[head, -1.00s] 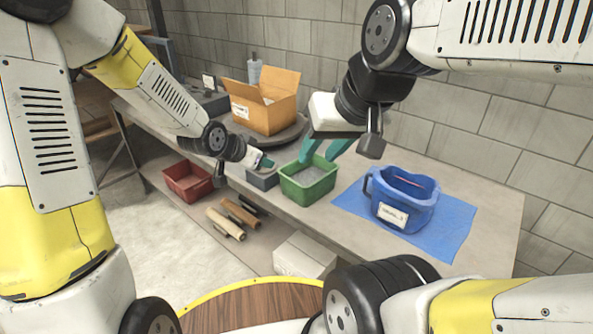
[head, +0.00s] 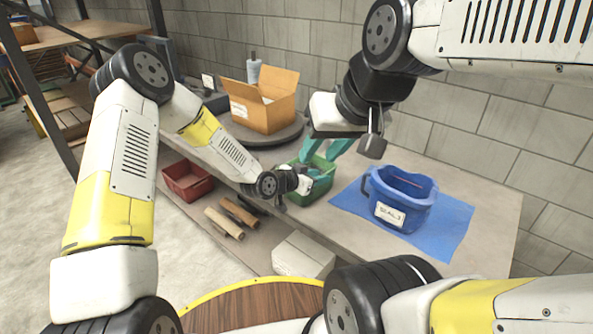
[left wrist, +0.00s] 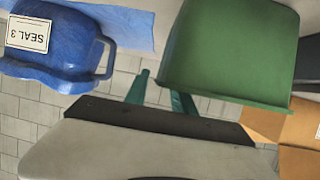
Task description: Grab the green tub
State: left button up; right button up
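The green tub (head: 322,188) stands on the workbench; its near left side is partly hidden by my left gripper (head: 308,180) in the head view. In the left wrist view the tub (left wrist: 228,50) fills the upper right, and my left gripper's teal fingers (left wrist: 160,92) stand apart just beside its edge. I cannot tell whether they touch it. My right gripper (head: 322,156) hangs over the tub's far side with its teal fingers spread and nothing seen between them.
A blue bucket (head: 400,196) labelled SEAL 3 stands on a blue mat (head: 452,225) right of the tub. An open cardboard box (head: 262,108) is behind on a round turntable. A red bin (head: 187,182), wooden pieces and a pale box (head: 303,256) sit on the lower shelf.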

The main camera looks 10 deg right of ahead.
pick_arm(q)
jog(key=shift+x, duration=0.95)
jog(key=shift+c, duration=0.2)
grip_shut()
dwell(0.5)
